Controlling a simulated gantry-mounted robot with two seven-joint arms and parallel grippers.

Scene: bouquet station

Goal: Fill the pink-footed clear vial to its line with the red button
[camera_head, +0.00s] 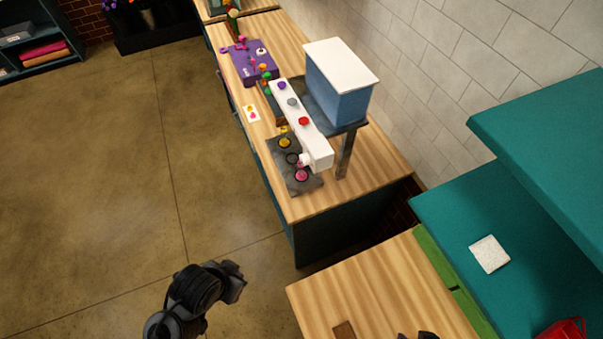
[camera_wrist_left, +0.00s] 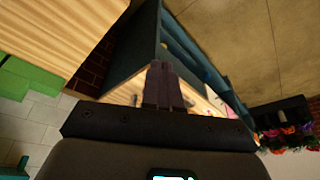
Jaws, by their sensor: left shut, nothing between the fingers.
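The pink-footed vial (camera_head: 301,175) stands at the near end of a dark slab (camera_head: 312,184), under the near end of the white dispenser bar (camera_head: 318,148). Its clear body is too small to make out, so its line and fill level cannot be read. The red button (camera_head: 303,121) is on top of the bar, nearest of its buttons. My left gripper (camera_wrist_left: 163,85) is shut and empty in the left wrist view. In the head view my left arm is over the floor, well short of the counter and apart from vial and button. My right gripper cannot be made out.
Grey (camera_head: 293,102) and purple (camera_head: 282,86) buttons share the bar. A yellow-footed item (camera_head: 285,142) stands on the slab. A blue tank (camera_head: 338,95) rises behind the bar. A wooden table (camera_head: 370,295) is at the front. The floor (camera_head: 110,160) left of the counter is clear.

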